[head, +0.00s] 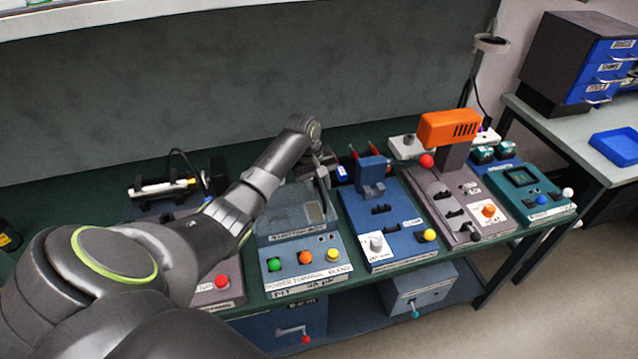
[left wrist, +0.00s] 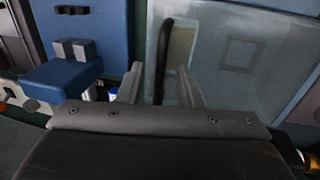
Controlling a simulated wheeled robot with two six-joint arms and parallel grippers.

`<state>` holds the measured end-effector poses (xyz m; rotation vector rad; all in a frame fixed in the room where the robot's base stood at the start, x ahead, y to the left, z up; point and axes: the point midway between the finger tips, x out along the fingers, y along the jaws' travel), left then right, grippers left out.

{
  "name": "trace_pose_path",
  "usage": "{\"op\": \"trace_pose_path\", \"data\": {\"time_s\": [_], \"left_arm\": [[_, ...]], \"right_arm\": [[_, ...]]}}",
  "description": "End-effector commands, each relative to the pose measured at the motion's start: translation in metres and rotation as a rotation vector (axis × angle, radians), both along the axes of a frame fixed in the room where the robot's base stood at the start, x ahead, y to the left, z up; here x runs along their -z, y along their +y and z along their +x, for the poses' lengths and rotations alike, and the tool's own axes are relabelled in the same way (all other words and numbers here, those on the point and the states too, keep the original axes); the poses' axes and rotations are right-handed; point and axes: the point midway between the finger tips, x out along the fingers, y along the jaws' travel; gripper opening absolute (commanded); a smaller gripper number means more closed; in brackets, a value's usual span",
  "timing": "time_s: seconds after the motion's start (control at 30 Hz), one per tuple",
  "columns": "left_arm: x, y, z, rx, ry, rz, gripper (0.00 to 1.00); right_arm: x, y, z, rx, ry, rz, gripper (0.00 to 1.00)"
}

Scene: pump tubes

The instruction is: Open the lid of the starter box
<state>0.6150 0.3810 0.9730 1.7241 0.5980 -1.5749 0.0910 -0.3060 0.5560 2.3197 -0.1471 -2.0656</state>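The starter box (head: 290,251) is a blue-grey console on the bench with green, orange and yellow buttons on its front. Its grey lid (head: 285,207) looks down over the back part, and the lid also shows in the left wrist view (left wrist: 255,45). A dark upright handle bar (left wrist: 163,55) runs along the lid's side. My left gripper (head: 320,168) is above the back right of the box. In the left wrist view the gripper's fingers (left wrist: 161,88) are apart, one on each side of the bar's line. Contact with the bar cannot be told. My right gripper is out of view.
A blue console (head: 385,222) with a raised block stands close on the right. Beyond it are a grey console with an orange head (head: 447,129) and a teal console (head: 540,195). My left arm covers the console on the left.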

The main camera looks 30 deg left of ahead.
Motion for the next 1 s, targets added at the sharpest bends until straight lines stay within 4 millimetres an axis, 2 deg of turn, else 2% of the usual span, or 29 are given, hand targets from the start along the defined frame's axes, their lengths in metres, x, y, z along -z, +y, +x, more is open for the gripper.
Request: {"op": "trace_pose_path", "data": {"time_s": [0.1, 0.3, 0.57, 1.0], "left_arm": [[0.0029, -0.0001, 0.0, 0.0, 0.001, 0.001, 0.32], [0.003, -0.0001, 0.0001, 0.0, 0.001, 0.001, 0.32], [0.0027, 0.0, 0.0002, 0.0, 0.001, 0.001, 0.0], [0.0001, 0.0004, 0.006, 0.0, -0.012, -0.009, 0.0]], "right_arm": [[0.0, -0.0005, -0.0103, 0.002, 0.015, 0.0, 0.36], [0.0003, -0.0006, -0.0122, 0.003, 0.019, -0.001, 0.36], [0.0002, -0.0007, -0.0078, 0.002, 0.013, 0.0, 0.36], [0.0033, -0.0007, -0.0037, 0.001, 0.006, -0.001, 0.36]]}}
